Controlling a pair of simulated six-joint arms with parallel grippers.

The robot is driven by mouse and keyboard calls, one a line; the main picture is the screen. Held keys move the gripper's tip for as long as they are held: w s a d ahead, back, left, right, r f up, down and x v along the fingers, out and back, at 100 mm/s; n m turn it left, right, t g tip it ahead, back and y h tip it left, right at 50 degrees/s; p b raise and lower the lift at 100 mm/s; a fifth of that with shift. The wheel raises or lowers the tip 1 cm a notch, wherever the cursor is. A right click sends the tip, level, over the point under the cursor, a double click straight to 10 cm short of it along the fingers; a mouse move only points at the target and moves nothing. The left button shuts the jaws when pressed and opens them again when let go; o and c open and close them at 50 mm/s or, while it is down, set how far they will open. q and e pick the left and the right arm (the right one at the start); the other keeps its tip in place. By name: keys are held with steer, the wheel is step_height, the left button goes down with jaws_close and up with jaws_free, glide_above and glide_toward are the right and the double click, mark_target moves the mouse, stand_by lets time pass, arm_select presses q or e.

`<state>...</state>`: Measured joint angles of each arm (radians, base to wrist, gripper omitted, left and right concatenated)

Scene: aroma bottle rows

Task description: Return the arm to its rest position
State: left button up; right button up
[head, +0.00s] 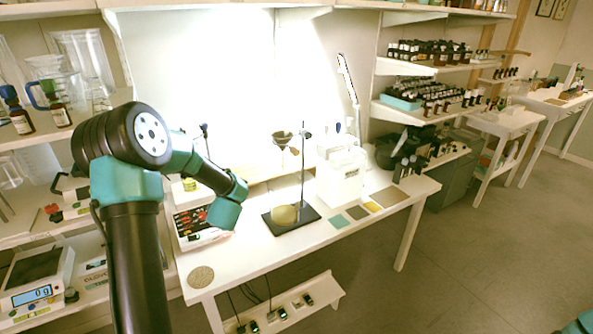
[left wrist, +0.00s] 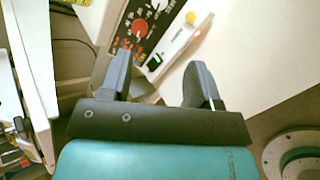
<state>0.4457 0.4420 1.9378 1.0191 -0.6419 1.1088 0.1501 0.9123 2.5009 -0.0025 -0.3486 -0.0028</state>
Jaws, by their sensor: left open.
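My left arm comes in from the left in the head view, bent at a black and teal elbow, with its teal wrist over the left part of the white table (head: 245,262). The gripper itself cannot be made out there. In the left wrist view my left gripper (left wrist: 160,80) is open, with two dark fingers apart and nothing between them. Beyond the fingertips is a device with a dark control panel and red knobs (left wrist: 141,26); the device also shows in the head view (head: 196,222). My right gripper is not in view.
On the table are a stand with a black base (head: 291,218), a white machine (head: 342,178) and several flat coloured squares. Left shelves hold a scale (head: 35,280) and glassware. Bottle rows stand on the right shelves (head: 430,70). The table's front edge is mostly clear.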

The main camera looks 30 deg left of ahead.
arm_select(q)
steer(key=s+d+f+m+h, duration=0.2)
steer(key=d+f+m+h, duration=0.4)
steer(key=d+f+m, duration=1.05)
steer(key=s+d+f+m+g+h, duration=0.2)
steer(key=s+d+f+m+h, duration=0.1)
steer(key=s+d+m, duration=0.4)
steer(key=s+d+f+m+g+h, duration=0.3)
steer(key=s+d+m, duration=0.5)
steer(key=d, duration=0.5)
steer(key=shift+f+g, duration=0.3)
steer(key=shift+f, duration=0.45)
steer(key=shift+w, duration=0.1)
steer(key=shift+c, duration=0.2)
